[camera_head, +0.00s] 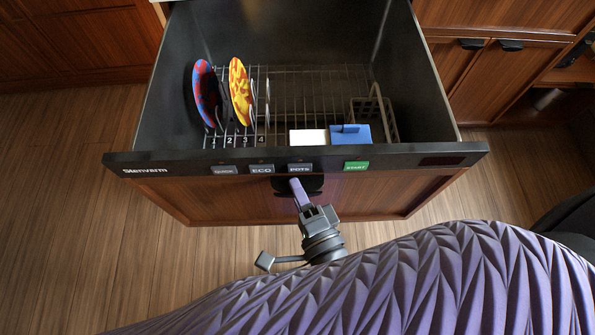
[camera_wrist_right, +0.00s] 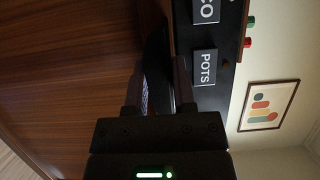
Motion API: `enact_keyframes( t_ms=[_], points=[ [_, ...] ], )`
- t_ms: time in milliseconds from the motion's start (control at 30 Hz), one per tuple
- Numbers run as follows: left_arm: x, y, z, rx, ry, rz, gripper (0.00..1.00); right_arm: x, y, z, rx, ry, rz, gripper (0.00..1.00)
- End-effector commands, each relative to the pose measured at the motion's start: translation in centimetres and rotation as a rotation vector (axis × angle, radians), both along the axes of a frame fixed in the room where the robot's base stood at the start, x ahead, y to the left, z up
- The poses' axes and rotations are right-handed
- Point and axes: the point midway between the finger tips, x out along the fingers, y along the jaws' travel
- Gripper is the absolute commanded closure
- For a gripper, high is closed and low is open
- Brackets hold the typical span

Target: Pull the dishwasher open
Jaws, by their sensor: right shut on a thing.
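The dishwasher (camera_head: 300,205) is a drawer with a wooden front and a black top edge, pulled well out so its inside shows. A black handle (camera_head: 312,183) sits below the POTS button; it also shows in the right wrist view (camera_wrist_right: 157,60). My right gripper (camera_head: 299,188) is at the handle, shut on it, and its fingers also show in the right wrist view (camera_wrist_right: 156,92). My left gripper is not in view.
Inside the drawer stand a red and blue plate (camera_head: 206,93) and a yellow and orange plate (camera_head: 240,91) in the rack. A white block (camera_head: 308,137) and a blue box (camera_head: 350,134) lie near the front. Wooden floor (camera_head: 60,200) is clear at the left.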

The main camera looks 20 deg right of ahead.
Motion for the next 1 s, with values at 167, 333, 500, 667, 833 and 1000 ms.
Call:
enact_keyframes(
  t_ms=[167, 333, 500, 667, 833, 1000],
  points=[
    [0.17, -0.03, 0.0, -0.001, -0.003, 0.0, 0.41, -1.2, 0.29, -0.68, -0.003, 0.022, 0.006, 1.0],
    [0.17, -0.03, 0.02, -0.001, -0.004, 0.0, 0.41, -1.52, 0.35, -0.68, -0.001, 0.022, 0.004, 1.0],
    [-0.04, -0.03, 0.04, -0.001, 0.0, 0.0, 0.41, -1.53, 0.34, -0.68, -0.001, 0.021, 0.004, 1.0],
    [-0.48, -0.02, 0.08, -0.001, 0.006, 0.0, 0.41, -1.51, 0.32, -0.68, -0.001, 0.021, 0.003, 1.0],
    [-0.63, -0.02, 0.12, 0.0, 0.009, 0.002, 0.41, -1.43, 0.33, -0.52, -0.002, 0.015, 0.003, 0.38],
    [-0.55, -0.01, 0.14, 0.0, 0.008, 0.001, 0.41, -1.35, 0.33, -0.35, -0.001, 0.01, 0.001, 0.38]
  ],
)
